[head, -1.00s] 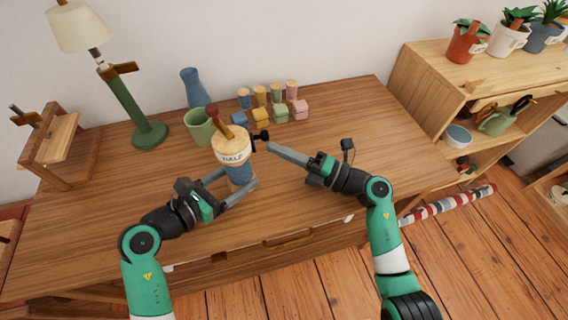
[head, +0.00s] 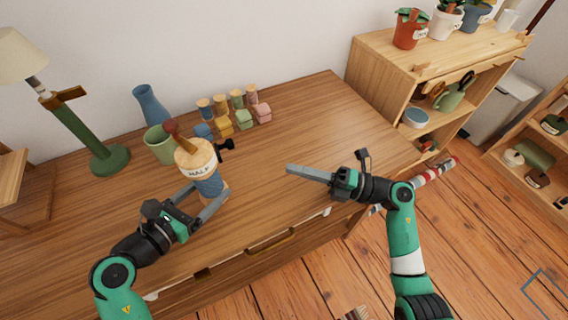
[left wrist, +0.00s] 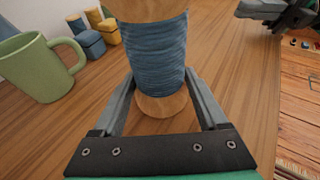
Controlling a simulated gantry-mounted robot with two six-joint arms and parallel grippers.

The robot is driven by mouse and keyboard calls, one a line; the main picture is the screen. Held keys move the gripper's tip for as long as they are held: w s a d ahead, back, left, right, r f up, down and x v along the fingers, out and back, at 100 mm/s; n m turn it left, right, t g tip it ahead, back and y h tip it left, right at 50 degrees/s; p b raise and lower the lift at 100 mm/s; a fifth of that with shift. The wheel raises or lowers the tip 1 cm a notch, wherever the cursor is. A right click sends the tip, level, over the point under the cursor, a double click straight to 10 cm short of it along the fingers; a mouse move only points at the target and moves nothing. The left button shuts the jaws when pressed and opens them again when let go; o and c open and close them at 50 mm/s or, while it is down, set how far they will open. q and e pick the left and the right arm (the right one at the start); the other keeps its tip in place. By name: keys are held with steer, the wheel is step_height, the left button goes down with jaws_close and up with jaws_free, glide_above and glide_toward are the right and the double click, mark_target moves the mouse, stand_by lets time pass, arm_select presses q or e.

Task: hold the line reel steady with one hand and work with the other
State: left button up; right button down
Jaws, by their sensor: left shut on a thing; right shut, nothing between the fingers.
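The line reel (head: 209,186) stands upright on the wooden desk, with blue line wound on a wooden spool. It has a pale top labelled "HALF", a brown handle (head: 171,129) and a black knob (head: 226,145) on its right side. My left gripper (head: 207,195) is shut around the blue winding low on the reel. The left wrist view shows the winding (left wrist: 156,55) between the two fingers and the wooden base below. My right gripper (head: 289,168) is shut and empty, above the desk to the right of the reel and apart from the knob.
A green mug (head: 159,145) and a blue vase (head: 150,105) stand just behind the reel. Several small coloured spools and blocks (head: 243,121) are at the back. A green lamp (head: 108,160) stands at left. The desk's right part is clear; a shelf (head: 385,75) adjoins it.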

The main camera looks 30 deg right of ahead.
arm_select(q)
steer(key=o, duration=0.9)
steer(key=shift+f, duration=0.15)
steer(key=shift+a, duration=0.1)
